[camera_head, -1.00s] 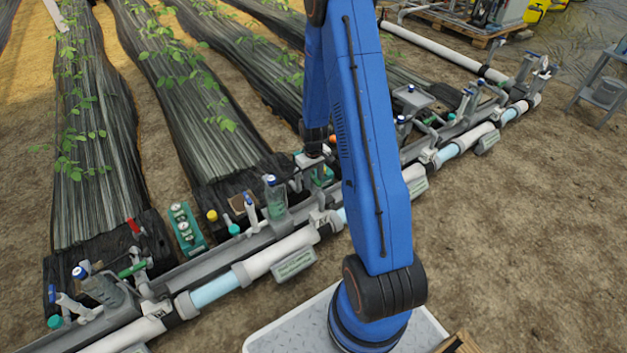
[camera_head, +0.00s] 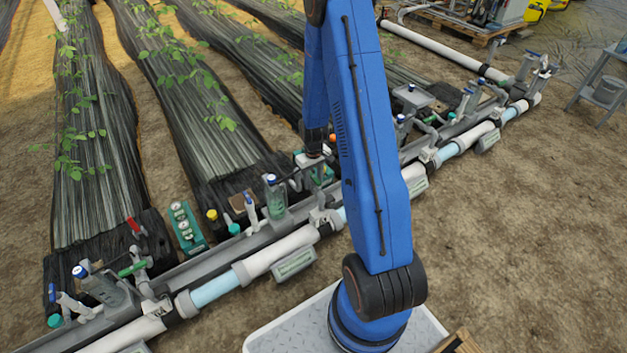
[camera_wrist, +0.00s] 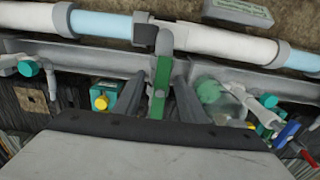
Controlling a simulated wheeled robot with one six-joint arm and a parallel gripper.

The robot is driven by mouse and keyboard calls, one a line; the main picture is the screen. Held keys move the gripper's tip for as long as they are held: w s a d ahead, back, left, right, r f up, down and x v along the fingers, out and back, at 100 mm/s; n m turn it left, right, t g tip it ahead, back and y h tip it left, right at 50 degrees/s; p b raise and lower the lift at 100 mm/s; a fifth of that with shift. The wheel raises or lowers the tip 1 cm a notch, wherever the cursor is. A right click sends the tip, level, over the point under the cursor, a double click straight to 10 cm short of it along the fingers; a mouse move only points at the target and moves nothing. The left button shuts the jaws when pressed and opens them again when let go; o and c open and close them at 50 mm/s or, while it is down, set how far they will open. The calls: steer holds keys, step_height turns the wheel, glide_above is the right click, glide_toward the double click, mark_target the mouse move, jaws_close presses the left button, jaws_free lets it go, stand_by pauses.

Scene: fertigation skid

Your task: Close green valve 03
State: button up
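A green valve handle (camera_wrist: 161,86) is in the middle of the wrist view, below a grey pipe fitting. It stands upright in the picture, long and flat. My gripper (camera_wrist: 158,88) has one dark finger on each side of the handle. Gaps show between the handle and both fingers, so it is open and not clamped. In the head view my gripper is mostly hidden behind my blue arm, above the pipe line. No 03 label can be read, and I cannot tell this handle in the head view.
The white and light-blue main pipe (camera_wrist: 95,25) crosses the top of the wrist view. A clear green filter (camera_wrist: 210,90) is right of the fingers; a yellow knob (camera_wrist: 101,102) is left. A red lever (camera_wrist: 287,133) is at the far right. Bare soil (camera_head: 520,220) lies right of the pipe.

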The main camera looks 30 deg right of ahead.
steer(key=c, duration=0.6)
steer(key=o, duration=0.7)
steer(key=shift+f, duration=0.25)
steer(key=shift+r, duration=4)
